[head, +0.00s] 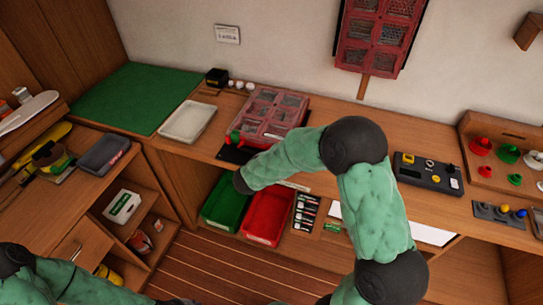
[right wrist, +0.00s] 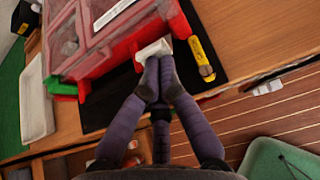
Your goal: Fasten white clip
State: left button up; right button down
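The red box (head: 268,118) with clear lid panels sits on the wooden counter. It also shows in the right wrist view (right wrist: 92,50). The white clip (right wrist: 152,49) is on the box's front side; in the head view I cannot make it out. My right gripper (right wrist: 159,62) has its fingertips together and right at the white clip, apparently touching it. I see nothing held between them. In the head view my right arm hides that gripper. My left arm is at the bottom left, its gripper outside the picture.
A white tray (head: 187,121) stands left of the box. Green (head: 226,200) and red (head: 268,214) bins sit below the counter edge. A black control panel (head: 428,173) is further right.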

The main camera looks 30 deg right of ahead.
jog(key=shift+w+d+r+g+y+p, duration=0.35)
jog(key=shift+r+g+y+p, duration=0.3)
jog(key=shift+p, duration=1.75)
jog(key=shift+w+d+r+g+y+p, duration=0.3)
jog(key=shift+g+y+p, duration=0.4)
jog(key=shift+p, duration=1.7)
jog(key=shift+w+d+r+g+y+p, duration=0.35)
jog(key=shift+y+p, duration=0.5)
jog(key=shift+p, duration=1.55)
jog(key=shift+d+r+g+p, duration=0.2)
jog(key=shift+g+p, duration=0.1)
jog(key=shift+p, duration=0.4)
jog(key=shift+f+b, duration=0.25)
jog(key=shift+b, duration=0.05)
jog(key=shift+r, duration=0.15)
jog(key=shift+r+p, duration=0.6)
jog(key=shift+r, duration=0.1)
jog(key=shift+r, duration=0.1)
